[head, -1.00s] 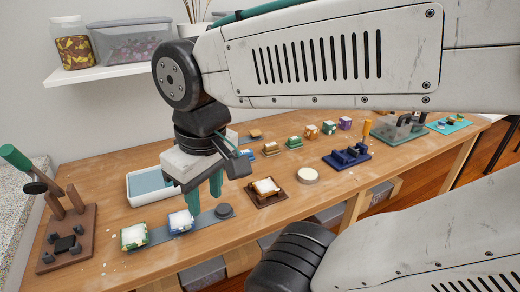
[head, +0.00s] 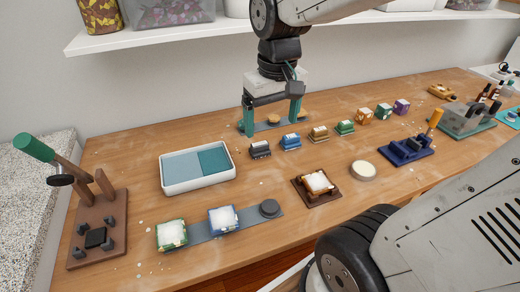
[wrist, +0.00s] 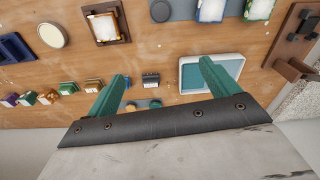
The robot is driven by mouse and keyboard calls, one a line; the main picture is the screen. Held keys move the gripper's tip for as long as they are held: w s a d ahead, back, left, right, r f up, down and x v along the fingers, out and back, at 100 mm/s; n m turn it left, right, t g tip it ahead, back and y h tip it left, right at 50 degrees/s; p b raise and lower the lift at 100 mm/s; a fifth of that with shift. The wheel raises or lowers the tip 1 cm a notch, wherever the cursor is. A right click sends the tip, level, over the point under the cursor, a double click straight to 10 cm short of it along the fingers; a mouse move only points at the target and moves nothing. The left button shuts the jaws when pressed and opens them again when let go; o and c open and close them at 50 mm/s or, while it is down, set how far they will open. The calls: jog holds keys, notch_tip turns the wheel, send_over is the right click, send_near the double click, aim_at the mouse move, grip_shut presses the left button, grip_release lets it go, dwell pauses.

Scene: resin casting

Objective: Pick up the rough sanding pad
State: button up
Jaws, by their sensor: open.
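I cannot tell which is the rough one.
A row of small coloured blocks (head: 291,141) stands just in front and right of my gripper. A white two-part tray (head: 164,180) is to the left. Filled moulds (head: 222,219) and a brown press (head: 97,230) stand nearer. A shelf (head: 160,34) hangs above.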

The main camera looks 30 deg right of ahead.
jog(key=w+d+f, duration=0.4)
jog(key=w+f, duration=0.3)
jog(key=w, duration=0.4)
jog(key=m, duration=0.2)
send_over(260, 144)
jog(key=shift+g, duration=0.4)
jog(key=f, duration=0.9)
jog(key=shift+w+d+f, duration=0.15)
jog(key=shift+d+f, duration=0.05)
jog(key=shift+f, duration=0.55)
notch_tip(260, 144, down, 7)
jog(key=shift+a+f, duration=0.15)
jog(key=c, duration=1.1)
